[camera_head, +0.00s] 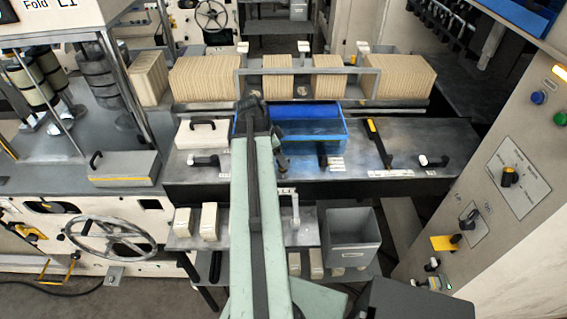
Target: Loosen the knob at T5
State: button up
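My green arm reaches from the bottom centre up over the grey bench (430,140). My gripper (258,112) is a dark shape at the arm's far end, in front of the blue bin (310,128); its fingers are too small and dark to read. No label reading T5 is legible. Several small dark handles or knobs show: one on the bench left of my arm (205,161), one right of it (323,160), and a black-and-white one at the bench's right (433,161). The cabinet at right has a black rotary knob (509,177) and a lower one (467,221). My arm hides part of the bench.
A long yellow-and-black lever (379,143) stands on the bench. Rows of kraft sheets (205,80) stand behind a metal frame (372,83). A handwheel (110,243) is at lower left. A grey box (352,240) sits on the lower shelf. The cabinet (500,230) bounds the right.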

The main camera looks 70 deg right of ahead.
jog(key=shift+s+d+f, duration=0.15)
jog(key=shift+s+f, duration=0.1)
jog(key=shift+f, duration=0.4)
jog(key=shift+r, duration=0.1)
jog(key=shift+c, duration=0.4)
jog(key=c, duration=1.3)
jog(key=shift+n, duration=0.5)
jog(key=shift+n+t+h, duration=0.3)
jog(key=shift+n, duration=0.2)
jog(key=o, duration=1.4)
jog(key=shift+w, duration=0.1)
